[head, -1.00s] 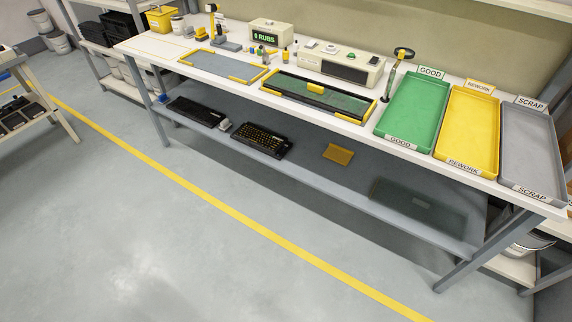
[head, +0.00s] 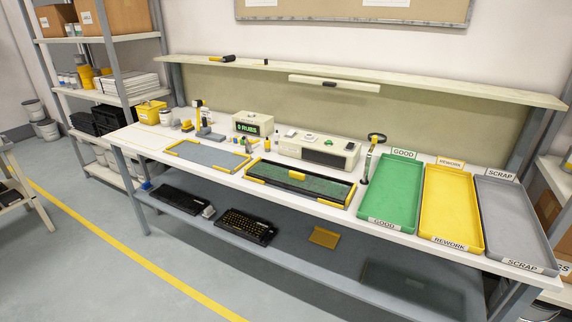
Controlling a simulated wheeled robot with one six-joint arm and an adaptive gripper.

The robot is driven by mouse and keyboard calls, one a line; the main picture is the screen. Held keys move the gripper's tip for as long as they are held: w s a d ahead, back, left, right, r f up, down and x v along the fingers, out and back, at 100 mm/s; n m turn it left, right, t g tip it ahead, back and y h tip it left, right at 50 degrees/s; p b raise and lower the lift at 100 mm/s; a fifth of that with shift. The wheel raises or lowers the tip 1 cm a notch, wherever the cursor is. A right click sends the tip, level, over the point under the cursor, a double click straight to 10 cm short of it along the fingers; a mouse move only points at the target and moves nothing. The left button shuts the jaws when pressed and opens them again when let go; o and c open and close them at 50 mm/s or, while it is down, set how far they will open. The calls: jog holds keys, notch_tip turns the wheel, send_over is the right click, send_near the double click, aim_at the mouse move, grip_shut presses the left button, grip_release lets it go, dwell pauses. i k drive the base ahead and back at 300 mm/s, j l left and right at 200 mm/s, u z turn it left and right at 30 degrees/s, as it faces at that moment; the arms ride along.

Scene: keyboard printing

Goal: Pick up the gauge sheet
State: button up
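No sheet in view is marked as the gauge sheet, so I cannot tell for sure which it is. A small amber-yellow sheet (head: 324,237) lies flat on the bench's lower shelf, right of a black keyboard (head: 246,226). A larger dark, see-through sheet (head: 412,288) lies farther right on the same shelf. On the bench top, a grey mat with yellow corners (head: 207,157) lies left of a dark green panel in a black frame with yellow clamps (head: 299,183). My gripper is not in view.
Green GOOD (head: 390,188), yellow REWORK (head: 451,208) and grey SCRAP (head: 513,222) trays stand at the bench's right. A box reading "0 RUBS" (head: 253,124) and a beige device (head: 318,150) stand behind the panels. A shelf (head: 350,80) overhangs the bench. Floor in front is clear.

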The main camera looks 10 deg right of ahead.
aim_at(327, 187)
jog(key=i+l+u, duration=0.1)
jog(key=i+u, duration=0.25)
jog(key=i, duration=0.2)
jog(key=i+l+u, duration=0.35)
jog(key=i, duration=0.2)
jog(key=i+l+u, duration=0.35)
jog(key=i, duration=0.15)
jog(key=j, duration=0.05)
